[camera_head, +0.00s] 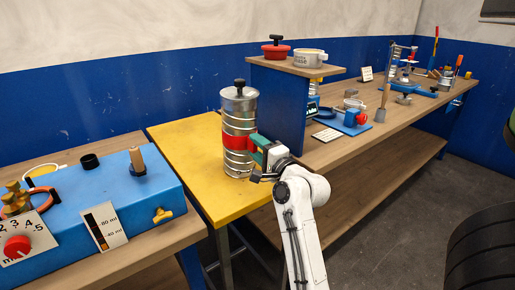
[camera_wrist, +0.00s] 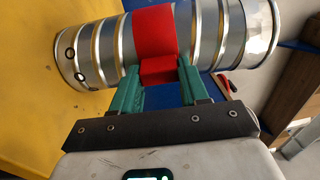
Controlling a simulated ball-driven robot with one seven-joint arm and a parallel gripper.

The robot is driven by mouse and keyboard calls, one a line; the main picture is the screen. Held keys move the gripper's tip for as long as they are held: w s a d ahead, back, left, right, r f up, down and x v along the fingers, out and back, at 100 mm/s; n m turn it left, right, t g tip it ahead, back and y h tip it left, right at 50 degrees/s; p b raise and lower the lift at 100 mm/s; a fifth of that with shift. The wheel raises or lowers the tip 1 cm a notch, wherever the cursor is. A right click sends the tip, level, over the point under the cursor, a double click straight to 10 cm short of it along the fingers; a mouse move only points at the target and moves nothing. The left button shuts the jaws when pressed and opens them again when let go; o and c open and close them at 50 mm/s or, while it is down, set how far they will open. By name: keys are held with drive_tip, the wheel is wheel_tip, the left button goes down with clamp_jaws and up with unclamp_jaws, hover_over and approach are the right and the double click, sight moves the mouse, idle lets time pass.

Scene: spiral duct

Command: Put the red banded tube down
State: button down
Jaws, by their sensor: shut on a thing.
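The red banded tube (camera_head: 239,112) is a silver ribbed metal cylinder with a red band around its middle and a dark knob on its lid. It stands upright at the yellow table (camera_head: 187,142), near its right side. In the wrist view the tube (camera_wrist: 203,40) lies across the top of the picture, with the red band between my green fingers. My gripper (camera_head: 256,148) is shut on the red part from the right side; it also shows in the wrist view (camera_wrist: 158,82). I cannot tell for certain whether the tube's base touches the table.
A blue box (camera_head: 108,200) with a red dial, brass fittings and a wooden-handled peg stands at the left. A raised shelf (camera_head: 300,68) with a red pot and a pale pot stands close behind the tube's right. A long wooden bench (camera_head: 360,148) holds several tools. The yellow table's left part is clear.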

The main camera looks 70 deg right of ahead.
drive_tip(key=c, duration=0.5)
unclamp_jaws()
drive_tip(key=shift+f, duration=0.15)
drive_tip(key=shift+c, duration=0.2)
drive_tip(key=b+v, duration=0.1)
drive_tip(key=v, duration=1.1)
drive_tip(key=shift+b, duration=0.3)
